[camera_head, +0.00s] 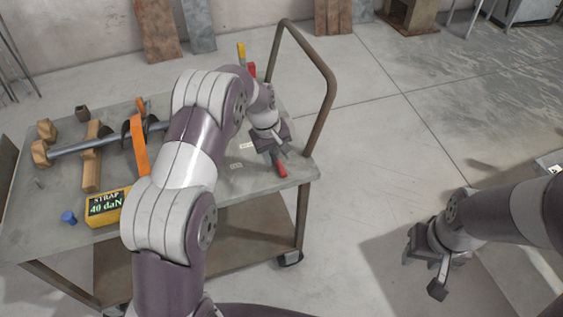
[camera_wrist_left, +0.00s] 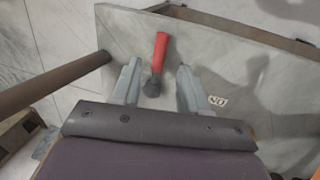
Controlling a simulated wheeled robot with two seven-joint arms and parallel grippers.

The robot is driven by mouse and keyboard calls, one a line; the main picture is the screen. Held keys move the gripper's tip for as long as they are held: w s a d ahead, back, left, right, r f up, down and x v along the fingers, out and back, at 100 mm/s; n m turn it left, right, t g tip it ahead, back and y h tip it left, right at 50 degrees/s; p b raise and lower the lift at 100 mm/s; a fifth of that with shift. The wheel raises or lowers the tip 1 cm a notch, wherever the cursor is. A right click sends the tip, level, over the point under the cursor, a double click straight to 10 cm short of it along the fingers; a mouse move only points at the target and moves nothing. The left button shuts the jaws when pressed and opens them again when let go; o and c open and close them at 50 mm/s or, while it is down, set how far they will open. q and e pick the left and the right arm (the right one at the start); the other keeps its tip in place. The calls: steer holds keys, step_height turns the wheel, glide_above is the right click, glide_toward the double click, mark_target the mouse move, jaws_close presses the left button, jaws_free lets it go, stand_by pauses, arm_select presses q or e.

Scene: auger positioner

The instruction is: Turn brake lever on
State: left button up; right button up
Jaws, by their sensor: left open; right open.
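The brake lever, a red handle (camera_head: 281,168) on a dark pivot, sits near the right front corner of the cart top. It also shows in the left wrist view (camera_wrist_left: 161,48), with its dark base between the two fingers. My left gripper (camera_head: 276,152) is open over the lever, one finger on each side of it; contact cannot be told. A small white label (camera_wrist_left: 218,101) that reads ON, upside down in the left wrist view, lies beside the fingers. My right gripper (camera_head: 425,279) is open and empty, away from the cart on the right.
The cart (camera_head: 240,185) has a brown tube handle (camera_head: 326,100) rising at its right end. An auger shaft (camera_head: 75,145) on wooden blocks, an orange strap (camera_head: 138,145) and a yellow STRAP 40 daN display (camera_head: 108,206) occupy the left.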

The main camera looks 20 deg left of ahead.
mark_target(280, 167)
arm_select(q)
steer(key=f, duration=0.3)
steer(key=shift+w+d+f, duration=0.25)
steer(key=shift+w+d, duration=0.05)
steer(key=shift+s+f, duration=0.1)
steer(key=shift+f, duration=0.35)
steer(key=shift+d+f, duration=0.1)
steer(key=shift+f, duration=0.05)
jaws_close()
